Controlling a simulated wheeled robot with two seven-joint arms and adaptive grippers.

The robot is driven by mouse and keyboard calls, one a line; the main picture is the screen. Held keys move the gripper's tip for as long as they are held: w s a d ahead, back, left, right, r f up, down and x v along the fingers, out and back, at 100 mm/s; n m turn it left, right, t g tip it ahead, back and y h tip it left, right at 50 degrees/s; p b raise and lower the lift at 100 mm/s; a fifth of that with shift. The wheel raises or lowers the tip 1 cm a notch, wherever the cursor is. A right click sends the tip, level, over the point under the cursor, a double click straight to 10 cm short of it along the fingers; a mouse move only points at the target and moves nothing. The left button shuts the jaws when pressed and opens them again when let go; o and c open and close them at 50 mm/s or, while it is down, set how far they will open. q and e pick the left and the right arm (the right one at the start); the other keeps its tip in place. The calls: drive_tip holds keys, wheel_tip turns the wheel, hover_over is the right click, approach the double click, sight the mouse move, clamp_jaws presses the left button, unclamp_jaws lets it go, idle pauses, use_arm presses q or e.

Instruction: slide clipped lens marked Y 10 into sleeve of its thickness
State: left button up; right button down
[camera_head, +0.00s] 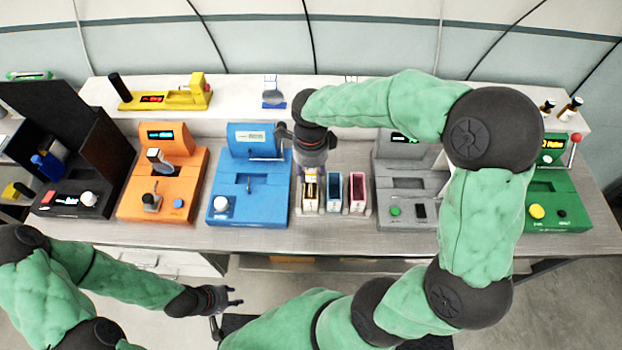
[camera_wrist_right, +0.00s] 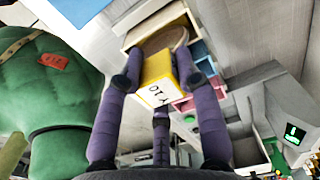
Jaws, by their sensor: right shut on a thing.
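My right gripper (camera_head: 309,168) is shut on a yellow clip with a white label (camera_wrist_right: 158,92). The label reads Y 10, upside down in the right wrist view, where the fingers (camera_wrist_right: 166,68) grip the clip from both sides. A brownish round lens (camera_wrist_right: 172,40) shows beyond the clip, at the mouth of a cream sleeve (camera_head: 309,207). How far the lens is inside cannot be told. A blue sleeve (camera_head: 334,205) and a pink sleeve (camera_head: 357,207) stand beside the cream one. My left gripper (camera_head: 237,297) is open and empty in front of the table.
A blue device (camera_head: 233,205) stands left of the sleeves, a grey device (camera_head: 401,184) right of them. An orange device (camera_head: 180,208) and a black one are further left, a green one (camera_head: 565,208) far right. The raised back shelf holds a yellow instrument (camera_head: 170,98) and a small stand (camera_head: 272,97).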

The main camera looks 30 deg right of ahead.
drive_tip(key=shift+f, duration=1.45)
drive_tip(key=shift+f+b, duration=0.15)
drive_tip(key=shift+b, duration=0.15)
drive_tip(key=c, duration=0.9)
unclamp_jaws()
drive_tip(key=shift+o, duration=0.2)
drive_tip(key=shift+r, duration=0.2)
wheel_tip(320, 180, up, 12)
drive_tip(key=p, duration=0.2)
drive_tip(key=shift+p, duration=0.35)
